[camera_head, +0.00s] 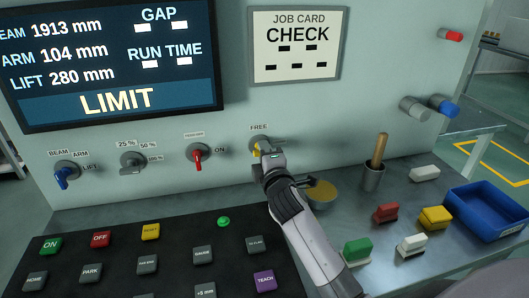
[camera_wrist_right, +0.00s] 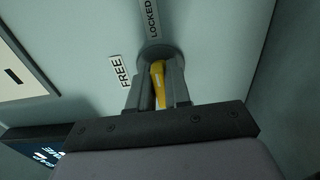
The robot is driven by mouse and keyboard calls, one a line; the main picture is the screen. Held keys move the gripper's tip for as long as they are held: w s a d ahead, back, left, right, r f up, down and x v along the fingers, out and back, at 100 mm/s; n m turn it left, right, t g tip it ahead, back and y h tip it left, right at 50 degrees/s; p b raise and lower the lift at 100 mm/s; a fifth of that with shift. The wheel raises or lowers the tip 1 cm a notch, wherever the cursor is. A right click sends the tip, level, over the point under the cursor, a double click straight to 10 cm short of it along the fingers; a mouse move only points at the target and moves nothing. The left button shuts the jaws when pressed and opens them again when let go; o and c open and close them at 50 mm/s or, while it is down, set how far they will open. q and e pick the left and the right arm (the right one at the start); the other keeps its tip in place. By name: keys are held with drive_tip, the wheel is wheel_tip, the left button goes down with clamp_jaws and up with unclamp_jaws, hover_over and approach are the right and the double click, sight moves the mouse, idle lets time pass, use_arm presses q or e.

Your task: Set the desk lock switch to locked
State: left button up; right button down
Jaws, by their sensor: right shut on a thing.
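The desk lock switch is a yellow lever (camera_wrist_right: 157,85) on a round grey mount on the upright panel. In the head view a bit of the yellow lever (camera_head: 257,149) shows beside my right gripper (camera_head: 264,152). My right gripper (camera_wrist_right: 158,95) is shut on the lever, one finger on each side. In the wrist view the FREE label (camera_wrist_right: 122,71) is left of the mount and the LOCKED label (camera_wrist_right: 153,18) is beyond it. I cannot tell which label the lever points at. My left gripper is not in view.
A red-handled switch (camera_head: 198,156) is close on the left of the lock switch. A cup with a wooden handle (camera_head: 374,170) and a yellow-topped disc (camera_head: 322,191) stand on the desk to the right, near my arm. Coloured blocks and a blue bin (camera_head: 486,212) lie further right.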

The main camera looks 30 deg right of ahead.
drive_tip(key=shift+f, duration=0.1)
idle(0.4)
drive_tip(key=c, duration=1.2)
unclamp_jaws()
drive_tip(key=shift+o, duration=0.2)
drive_tip(key=v, duration=0.7)
drive_tip(key=shift+s, duration=0.1)
